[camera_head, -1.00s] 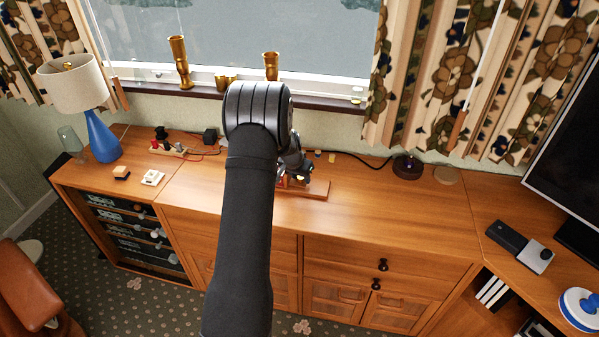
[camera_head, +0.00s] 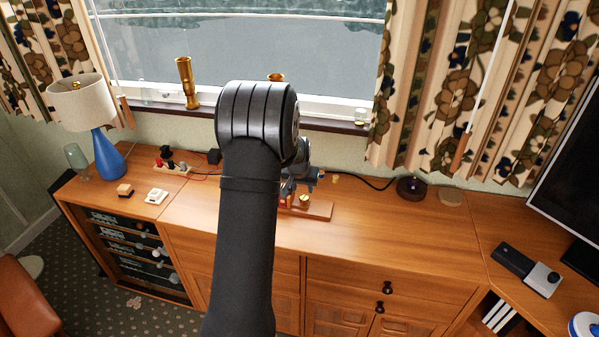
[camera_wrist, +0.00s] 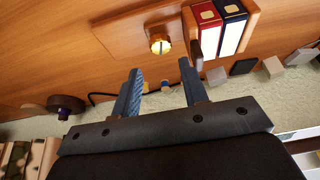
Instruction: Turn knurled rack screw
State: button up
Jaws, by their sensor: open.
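A brass round-headed screw (camera_wrist: 160,44) with a slot across its head stands on a small wooden board (camera_wrist: 118,30) in the wrist view. Knurling is too small to make out. My gripper (camera_wrist: 160,66) is open and empty, its two blue-grey fingers on either side of the screw's line but short of it in the picture. In the head view my gripper (camera_head: 303,182) is partly hidden behind my arm, over the back of the sideboard. The board (camera_head: 318,211) and a small brass spot, the screw (camera_head: 305,198), show just in front of it.
A red block (camera_wrist: 207,17) and a dark blue block (camera_wrist: 232,12), both with white faces, stand beside the screw. A dark round base (camera_head: 410,187) with a cable lies right. A blue lamp (camera_head: 105,155) and a terminal strip (camera_head: 172,168) are left. The sideboard top (camera_head: 400,235) is clear at front.

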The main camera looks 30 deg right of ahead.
notch_tip(320, 180, up, 9)
send_over(304, 199)
jog(key=s+a, duration=0.5)
jog(key=shift+w+f, duration=0.1)
jog(key=shift+f, duration=0.1)
jog(key=shift+d, duration=0.1)
jog(key=w+d+f, duration=0.1)
jog(key=f, duration=0.4)
jog(key=w+d+f+n, duration=0.1)
jog(key=w+d+f, duration=0.1)
jog(key=f, duration=0.3)
jog(key=w+d+f+n, duration=0.1)
jog(key=f, duration=0.5)
jog(key=shift+w+d+t, duration=0.2)
jog(key=shift+d+t, duration=0.05)
jog(key=shift+t, duration=0.05)
jog(key=c, duration=0.7)
